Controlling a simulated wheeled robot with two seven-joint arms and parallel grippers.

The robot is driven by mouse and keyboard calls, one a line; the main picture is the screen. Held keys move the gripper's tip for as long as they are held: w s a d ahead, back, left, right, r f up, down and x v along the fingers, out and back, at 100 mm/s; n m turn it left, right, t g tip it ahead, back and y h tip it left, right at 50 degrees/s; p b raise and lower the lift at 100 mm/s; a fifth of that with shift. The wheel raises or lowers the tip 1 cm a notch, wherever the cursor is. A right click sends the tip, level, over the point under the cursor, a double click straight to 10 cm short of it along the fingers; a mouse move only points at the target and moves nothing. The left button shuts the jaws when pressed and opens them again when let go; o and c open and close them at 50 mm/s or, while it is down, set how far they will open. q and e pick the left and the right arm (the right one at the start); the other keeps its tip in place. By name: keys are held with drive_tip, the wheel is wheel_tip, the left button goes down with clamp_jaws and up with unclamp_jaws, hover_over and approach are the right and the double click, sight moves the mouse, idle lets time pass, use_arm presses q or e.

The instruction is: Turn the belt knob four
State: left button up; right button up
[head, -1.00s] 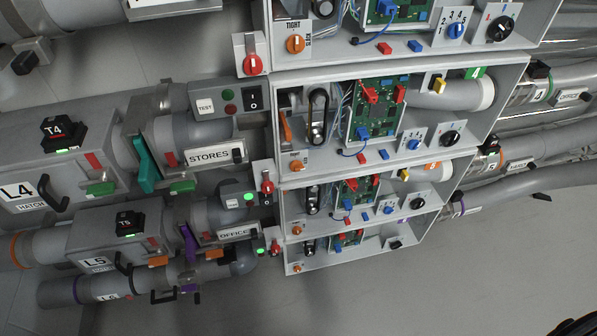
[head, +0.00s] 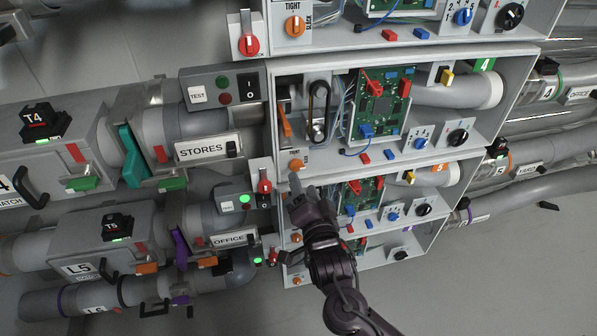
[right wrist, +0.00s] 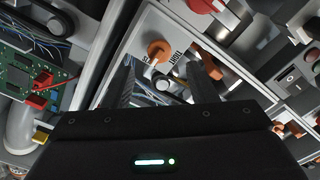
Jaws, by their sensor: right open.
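The second box from the top carries a green 4 label (head: 485,65). Its orange belt knob (head: 295,165) sits at the lower left, below a black belt (head: 318,110). My right gripper (head: 306,188) is open and empty, and its fingertips show just below that knob, apart from it in the picture. In the right wrist view an orange knob (right wrist: 160,50) beside a TIGHT label shows ahead, between the open fingers (right wrist: 160,80). I cannot tell for certain which box this knob belongs to. My left gripper is not in view.
A red knob (head: 264,186) stands just left of the boxes, near my gripper. A blue dial (head: 420,144) and a black dial (head: 457,137) sit to the right in box four. The lower boxes are partly hidden behind my right arm. The floor at bottom right is clear.

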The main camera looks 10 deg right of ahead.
sight(298, 169)
drive_tip(key=w, duration=0.6)
drive_tip(key=shift+a, duration=0.1)
drive_tip(key=c, duration=1)
